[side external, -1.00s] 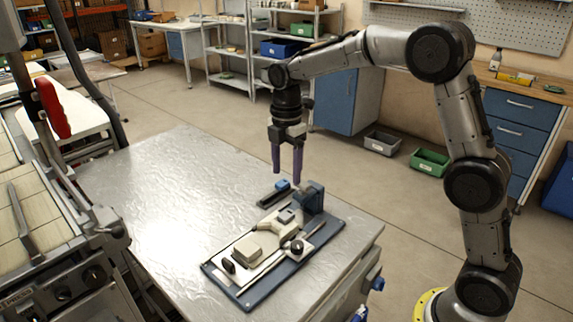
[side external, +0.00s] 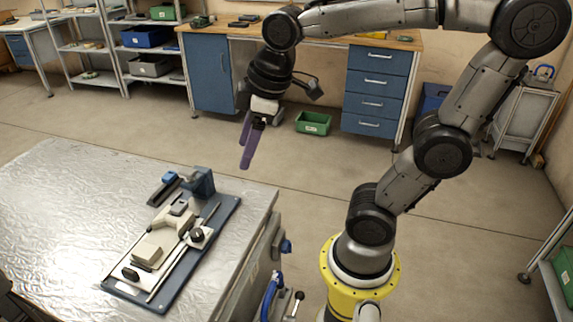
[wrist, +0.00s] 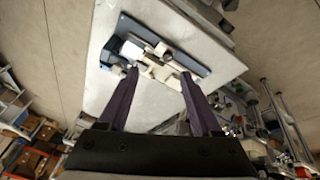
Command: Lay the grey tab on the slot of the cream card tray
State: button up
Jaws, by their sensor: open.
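The cream card tray appears to be the cream body (side external: 173,222) on the dark blue base plate, which lies on the metal table. A small grey block (side external: 179,208), possibly the grey tab, sits at the far end of that cream body; I cannot tell whether it covers a slot. The wrist view shows the fingers (wrist: 159,73) apart and empty, with the cream body (wrist: 133,50) and blue plate (wrist: 190,60) farther off.
A blue upright block (side external: 199,182) stands at the plate's far end. A dark strip with a blue piece (side external: 169,177) lies beside it. A pale raised block (side external: 147,249) and black knobs sit on the plate. The left table top (side external: 60,215) is clear.

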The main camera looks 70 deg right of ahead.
jog(key=s+f+m+t, duration=0.1)
jog(key=s+f+m, duration=0.2)
jog(key=s+m, duration=0.2)
jog(key=s, duration=0.2)
jog(key=shift+s+t, duration=0.3)
jog(key=shift+s, duration=0.1)
jog(key=shift+a, duration=0.1)
jog(key=shift+c, duration=0.2)
dwell(0.8)
